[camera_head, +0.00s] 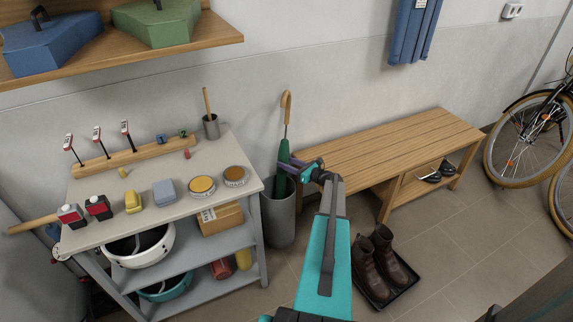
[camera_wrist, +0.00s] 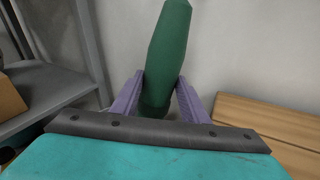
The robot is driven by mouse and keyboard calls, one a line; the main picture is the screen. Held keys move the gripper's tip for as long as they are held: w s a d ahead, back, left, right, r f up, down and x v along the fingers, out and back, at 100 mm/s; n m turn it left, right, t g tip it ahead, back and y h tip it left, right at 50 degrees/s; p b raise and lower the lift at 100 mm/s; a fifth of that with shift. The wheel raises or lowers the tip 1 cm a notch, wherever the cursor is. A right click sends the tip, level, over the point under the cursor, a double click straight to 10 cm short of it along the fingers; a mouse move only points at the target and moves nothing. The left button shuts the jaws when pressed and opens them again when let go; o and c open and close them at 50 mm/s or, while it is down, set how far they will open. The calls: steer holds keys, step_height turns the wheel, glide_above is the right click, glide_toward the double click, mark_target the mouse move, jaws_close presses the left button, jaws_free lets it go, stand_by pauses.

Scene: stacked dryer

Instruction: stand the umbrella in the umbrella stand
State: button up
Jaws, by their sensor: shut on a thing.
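The green umbrella (camera_head: 284,152) with a curved wooden handle stands nearly upright in the head view, handle up. Its lower part is over or inside the grey cylindrical umbrella stand (camera_head: 278,219), between the workbench and the wooden bench; the stand's rim and my gripper hide its lower end. My gripper (camera_head: 293,169) is shut on the umbrella's green canopy just above the stand's rim. In the wrist view, the purple fingers (camera_wrist: 160,95) press on both sides of the green umbrella (camera_wrist: 168,50). The stand cannot be made out there.
A grey workbench (camera_head: 150,200) with tins, clamps and boxes is close on the left. A wooden bench (camera_head: 390,150) is on the right. Brown boots (camera_head: 375,262) on a black tray are on the floor in front. A bicycle (camera_head: 530,140) stands far right.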

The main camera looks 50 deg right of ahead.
steer(key=shift+d, duration=0.35)
steer(key=o, duration=1.2)
steer(key=shift+o, duration=1.1)
steer(key=shift+a+f, duration=0.1)
steer(key=shift+a, duration=0.05)
steer(key=shift+s, duration=0.1)
steer(key=s+d+r, duration=0.1)
steer(key=s, duration=1.2)
steer(key=shift+s+d+r, duration=0.15)
steer(key=shift+s, duration=0.15)
